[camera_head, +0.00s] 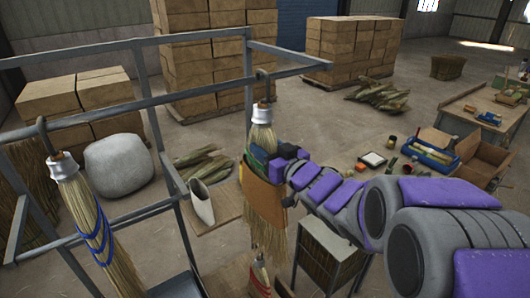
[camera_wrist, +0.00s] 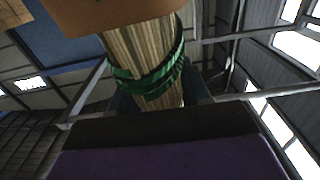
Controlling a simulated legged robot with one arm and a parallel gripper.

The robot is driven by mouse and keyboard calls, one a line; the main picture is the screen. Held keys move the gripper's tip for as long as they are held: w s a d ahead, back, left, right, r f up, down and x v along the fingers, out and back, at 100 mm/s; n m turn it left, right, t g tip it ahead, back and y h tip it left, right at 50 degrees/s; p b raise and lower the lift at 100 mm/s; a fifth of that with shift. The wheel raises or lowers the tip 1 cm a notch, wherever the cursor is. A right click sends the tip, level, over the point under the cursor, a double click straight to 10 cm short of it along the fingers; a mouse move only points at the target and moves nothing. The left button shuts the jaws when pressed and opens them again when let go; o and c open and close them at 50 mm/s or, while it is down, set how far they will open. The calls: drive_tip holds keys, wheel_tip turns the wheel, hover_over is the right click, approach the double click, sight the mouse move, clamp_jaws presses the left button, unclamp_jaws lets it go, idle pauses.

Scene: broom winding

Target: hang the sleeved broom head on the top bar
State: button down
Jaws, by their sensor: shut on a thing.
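The sleeved broom head (camera_head: 264,207) is upright, with a brown cardboard sleeve around its straw, a silver cap (camera_head: 262,114) and a dark hook (camera_head: 263,78) on top. The hook overlaps the top bar (camera_head: 190,93) in the head view; I cannot tell whether it rests over the bar. My gripper (camera_head: 268,162) is shut on the straw neck below the cap. The wrist view shows the neck with green binding (camera_wrist: 150,78) between the jaws and the sleeve's edge (camera_wrist: 110,14) above. The jaw tips are partly hidden.
A blue-bound broom head (camera_head: 88,222) hangs from the bar at left. A red-bound one (camera_head: 260,274) is low, below the held one. Rack posts (camera_head: 153,105) stand close by. A grey sack (camera_head: 118,166) and box stacks (camera_head: 205,68) are behind. A cluttered workbench (camera_head: 490,118) is at right.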

drive_tip(key=shift+x, duration=1)
drive_tip(key=shift+b+x, duration=0.8)
drive_tip(key=shift+x, duration=1.6)
drive_tip(key=shift+w+a, duration=0.4)
drive_tip(key=shift+a, duration=0.1)
drive_tip(key=shift+a+f+b, duration=0.1)
drive_tip(key=shift+f+b, duration=0.65)
drive_tip(key=shift+f, duration=0.4)
drive_tip(key=shift+c, duration=2.3)
unclamp_jaws()
